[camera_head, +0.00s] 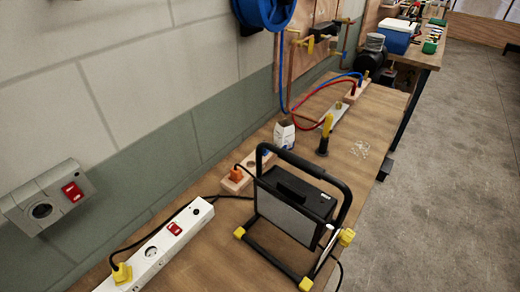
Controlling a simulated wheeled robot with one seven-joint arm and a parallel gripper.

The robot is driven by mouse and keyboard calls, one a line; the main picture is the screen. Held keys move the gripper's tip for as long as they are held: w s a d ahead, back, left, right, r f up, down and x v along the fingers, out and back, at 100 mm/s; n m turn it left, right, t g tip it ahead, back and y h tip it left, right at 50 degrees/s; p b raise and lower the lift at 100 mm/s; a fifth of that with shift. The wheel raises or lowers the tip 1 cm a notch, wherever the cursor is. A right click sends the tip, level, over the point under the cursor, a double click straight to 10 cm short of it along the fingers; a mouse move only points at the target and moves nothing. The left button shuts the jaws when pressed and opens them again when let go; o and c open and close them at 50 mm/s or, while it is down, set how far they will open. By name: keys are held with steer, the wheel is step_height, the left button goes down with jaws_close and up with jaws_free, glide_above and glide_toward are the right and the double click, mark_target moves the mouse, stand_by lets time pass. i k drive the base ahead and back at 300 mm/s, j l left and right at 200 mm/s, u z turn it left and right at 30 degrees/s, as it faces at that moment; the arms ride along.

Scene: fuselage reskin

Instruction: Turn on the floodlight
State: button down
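The floodlight (287,213) stands on the wooden bench in a black tubular frame with yellow feet. Its grey front panel faces the lower left and looks unlit. Black cable runs near it. A white power strip (155,249) lies to its left, with a red switch (174,228) and a yellow plug (122,273) in its near end. A wall socket box (45,199) with a red switch (73,192) is on the wall at the left. An orange plug (236,173) sits at a small wooden block behind the floodlight. My gripper is not in view.
The bench (372,118) runs along the wall. Behind the floodlight are a yellow-and-black tool (325,135), a small white carton (284,134) and red and blue cables. A blue reel (264,13) hangs on the wall. The floor (445,170) at right is clear.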

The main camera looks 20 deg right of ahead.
mark_target(306, 284)
steer(key=l+u, duration=0.3)
steer(key=l, duration=0.65)
steer(key=l+u, duration=0.35)
steer(key=l, duration=0.65)
steer(key=z, duration=0.4)
steer(key=j+z, duration=0.15)
steer(key=z, duration=0.6)
steer(key=k+j, duration=0.05)
